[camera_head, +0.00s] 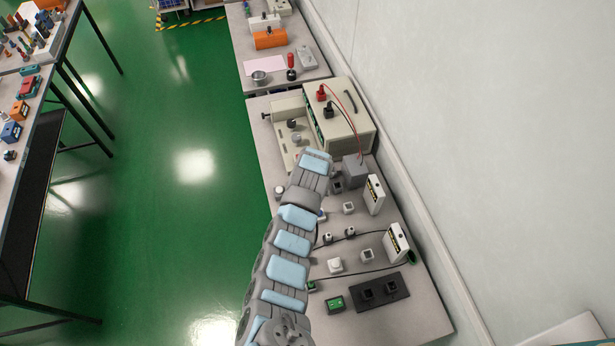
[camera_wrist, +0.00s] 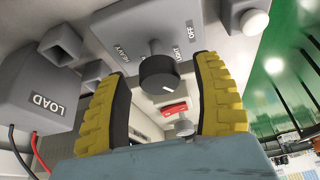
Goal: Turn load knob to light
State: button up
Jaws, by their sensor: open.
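The load knob (camera_wrist: 160,75) is a round black knob with a short white mark on its face, on a grey plate (camera_wrist: 150,25) printed HEAVY, LIGHT and OFF. The white mark is toward the lower right in the wrist view; I cannot tell which label it is set to. My gripper (camera_wrist: 162,92) is open, with one yellow ridged finger on each side of the knob. I cannot tell whether the fingers touch it. A grey box marked LOAD (camera_wrist: 40,98) is at the left; it also shows in the head view (camera_head: 354,170). My arm hides the knob and fingers there.
A beige tester (camera_head: 345,120) with red and black plugs stands behind the LOAD box, near the wall. A red switch (camera_wrist: 173,109) lies beyond the knob. White meters (camera_head: 375,195) and several small blocks stand on the right of the bench.

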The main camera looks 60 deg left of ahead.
jog(key=shift+r, duration=0.15)
jog(key=v, duration=1.1)
jog(key=shift+d+r, duration=0.3)
jog(key=shift+s, duration=0.1)
dwell(0.5)
